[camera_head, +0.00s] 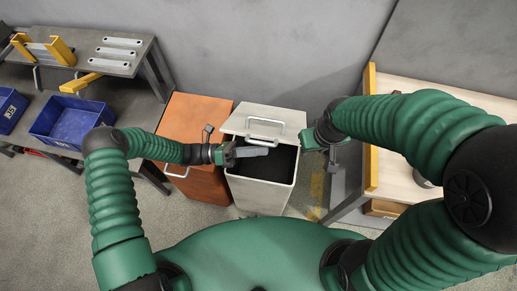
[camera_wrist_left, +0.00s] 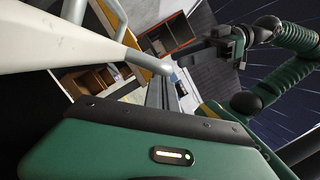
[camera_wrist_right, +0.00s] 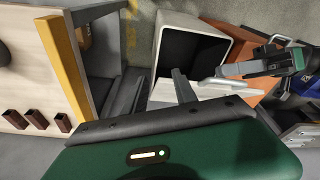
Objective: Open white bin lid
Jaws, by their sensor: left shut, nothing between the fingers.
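The white bin (camera_head: 258,196) stands in the middle of the head view with its dark inside showing. Its lid (camera_head: 285,117) is raised at the back, with a pale bar handle (camera_head: 265,121) on it. The lid (camera_wrist_right: 204,91) and the bin's rim (camera_wrist_right: 159,42) also show in the right wrist view. My left gripper (camera_head: 262,151) is shut and empty, over the bin opening close to the lid. My right gripper (camera_head: 333,160) is beside the bin's right side, fingers apart and empty.
An orange cabinet (camera_head: 190,118) stands directly left of the bin. Blue crates (camera_head: 62,122) and a grey workbench (camera_head: 125,60) are further left. A wooden table (camera_head: 398,170) with a yellow edge is on the right. The grey wall is behind the bin.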

